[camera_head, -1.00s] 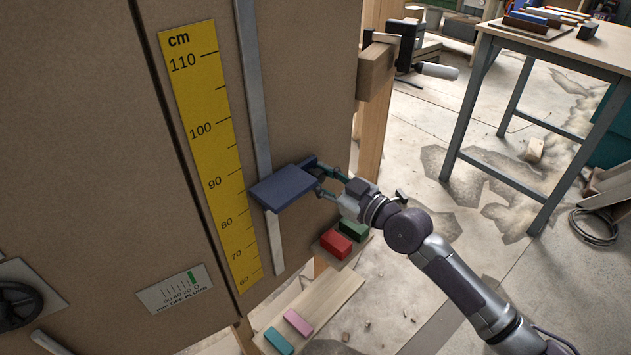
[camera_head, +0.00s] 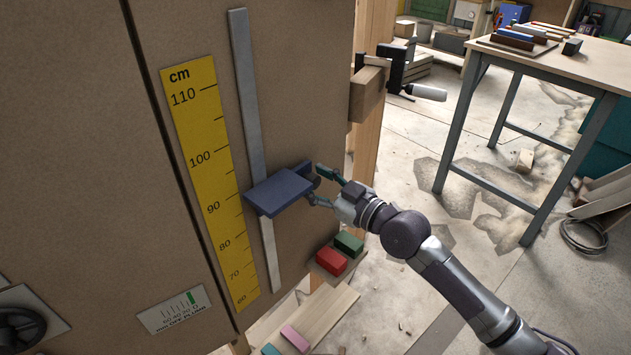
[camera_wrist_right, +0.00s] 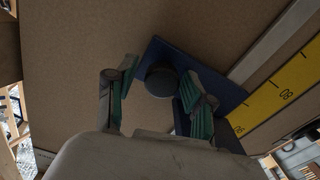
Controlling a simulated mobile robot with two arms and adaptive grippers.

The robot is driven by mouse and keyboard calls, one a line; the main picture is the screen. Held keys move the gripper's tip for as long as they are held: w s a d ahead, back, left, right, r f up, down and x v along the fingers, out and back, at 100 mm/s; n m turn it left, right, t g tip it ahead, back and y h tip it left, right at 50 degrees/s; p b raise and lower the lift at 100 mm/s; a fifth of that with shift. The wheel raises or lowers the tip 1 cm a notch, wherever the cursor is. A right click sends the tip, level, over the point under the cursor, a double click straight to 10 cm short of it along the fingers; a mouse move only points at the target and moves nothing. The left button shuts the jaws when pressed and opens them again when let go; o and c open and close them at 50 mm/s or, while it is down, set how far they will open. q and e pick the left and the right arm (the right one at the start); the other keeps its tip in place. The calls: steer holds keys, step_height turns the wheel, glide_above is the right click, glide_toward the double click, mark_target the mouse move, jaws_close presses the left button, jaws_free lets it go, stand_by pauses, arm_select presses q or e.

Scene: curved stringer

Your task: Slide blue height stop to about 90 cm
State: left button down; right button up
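The blue height stop (camera_head: 282,191) is a flat dark-blue block on a vertical grey metal rail (camera_head: 249,90). Its left edge is about level with the 90 mark on the yellow cm scale (camera_head: 211,180). My right gripper (camera_head: 322,186) is at the stop's right side, with its two fingers apart. In the right wrist view, the stop (camera_wrist_right: 222,90) shows behind a round dark knob (camera_wrist_right: 160,80). My left gripper is out of view.
A red block (camera_head: 331,261) and a green block (camera_head: 349,242) lie on a low ledge right of the panel, with a wooden board (camera_head: 318,310) below. A clamp (camera_head: 400,75) juts out at the panel's right edge. A workbench (camera_head: 570,60) stands behind at right.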

steer(key=shift+s, duration=0.1)
steer(key=v, duration=1.2)
